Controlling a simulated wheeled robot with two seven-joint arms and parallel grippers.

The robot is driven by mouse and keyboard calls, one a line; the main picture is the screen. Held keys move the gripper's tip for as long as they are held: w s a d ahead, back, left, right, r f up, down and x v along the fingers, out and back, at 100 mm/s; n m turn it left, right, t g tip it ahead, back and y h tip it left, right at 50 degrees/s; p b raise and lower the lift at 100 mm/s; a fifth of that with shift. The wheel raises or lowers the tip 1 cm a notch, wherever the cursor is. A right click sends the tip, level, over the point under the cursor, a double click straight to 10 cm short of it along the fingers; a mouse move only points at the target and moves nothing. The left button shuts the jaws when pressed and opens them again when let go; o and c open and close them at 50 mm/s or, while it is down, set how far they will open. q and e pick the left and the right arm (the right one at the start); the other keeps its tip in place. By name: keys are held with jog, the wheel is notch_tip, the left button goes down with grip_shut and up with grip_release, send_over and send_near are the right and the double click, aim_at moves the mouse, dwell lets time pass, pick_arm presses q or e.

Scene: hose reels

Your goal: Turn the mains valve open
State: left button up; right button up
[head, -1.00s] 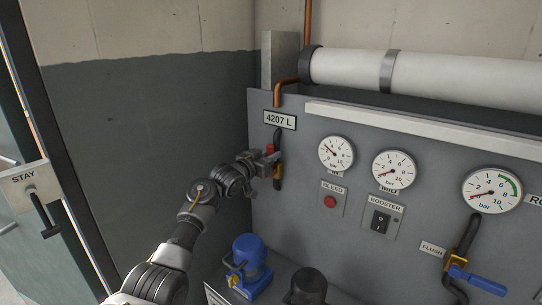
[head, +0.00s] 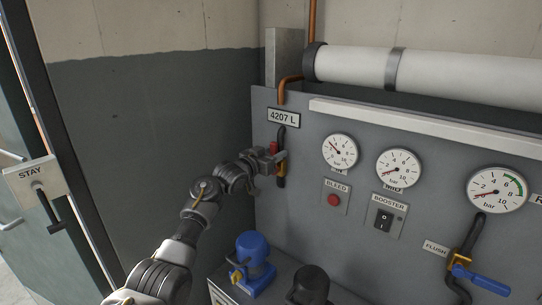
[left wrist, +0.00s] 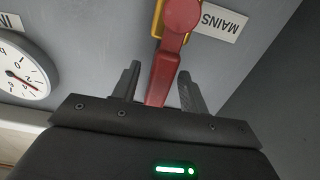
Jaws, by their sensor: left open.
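The mains valve has a red lever (left wrist: 163,70) on a yellow body (left wrist: 158,18), beside an upside-down "MAINS" label (left wrist: 218,20) in the left wrist view. In the head view the red lever (head: 273,147) shows only in part at the panel's left end, below the 4207 L plate. My left gripper (head: 278,160) is at the valve, covering some of it. Its jaws (left wrist: 158,80) are open, one finger on each side of the lever, with visible gaps. My right gripper is not in view.
Gauges (head: 340,152), a red bleed button (head: 333,199) and a booster switch (head: 384,219) are on the panel right of the valve. A blue-handled flush valve (head: 482,279) is farther right. A blue device (head: 252,262) stands below my forearm. A dark wall (head: 130,140) is at left.

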pick_arm(q)
jog(key=b+v, duration=0.3)
jog(key=v, duration=0.7)
jog(key=shift+s+a, duration=0.3)
